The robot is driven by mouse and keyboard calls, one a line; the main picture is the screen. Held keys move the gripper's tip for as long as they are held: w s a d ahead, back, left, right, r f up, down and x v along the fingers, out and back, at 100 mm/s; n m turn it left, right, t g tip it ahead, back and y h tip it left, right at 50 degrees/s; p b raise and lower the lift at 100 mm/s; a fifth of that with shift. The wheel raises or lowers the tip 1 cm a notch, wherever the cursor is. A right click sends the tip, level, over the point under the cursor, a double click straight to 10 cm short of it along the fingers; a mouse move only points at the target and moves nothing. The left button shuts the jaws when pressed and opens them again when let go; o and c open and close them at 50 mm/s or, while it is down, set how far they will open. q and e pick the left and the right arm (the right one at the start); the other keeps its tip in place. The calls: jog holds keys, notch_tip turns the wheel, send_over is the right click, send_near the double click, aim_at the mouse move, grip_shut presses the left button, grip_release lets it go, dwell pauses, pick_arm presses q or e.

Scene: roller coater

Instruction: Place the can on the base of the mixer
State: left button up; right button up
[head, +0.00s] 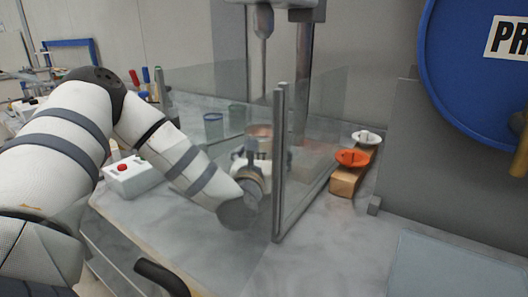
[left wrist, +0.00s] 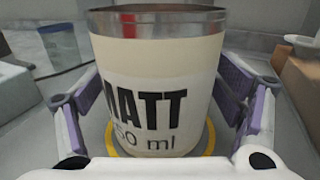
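The can is a cream cup-like tin with a metal rim and black "MATT" lettering; it fills the middle of the left wrist view (left wrist: 150,60). It is upright, and its bottom is within a yellow ring (left wrist: 207,143) on a grey surface. My left gripper (head: 252,152) has its purple-padded fingers against both sides of the can. In the head view the can (head: 258,131) shows only partly, behind clear panels and the gripper. The mixer (head: 264,50) has its shaft hanging above the can. My right gripper is out of view.
Clear guard panels (head: 325,140) with metal posts (head: 279,165) stand close right of my left gripper. A blue-rimmed beaker (head: 213,126) is behind. A white box with a red button (head: 130,176) is at left. A wooden block (head: 347,180) with orange and white knobs lies at right.

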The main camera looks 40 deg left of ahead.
pick_arm(q)
jog(key=shift+r, duration=0.35)
jog(key=v, duration=0.7)
jog(key=shift+s+d+f, duration=0.1)
jog(key=shift+s, duration=0.15)
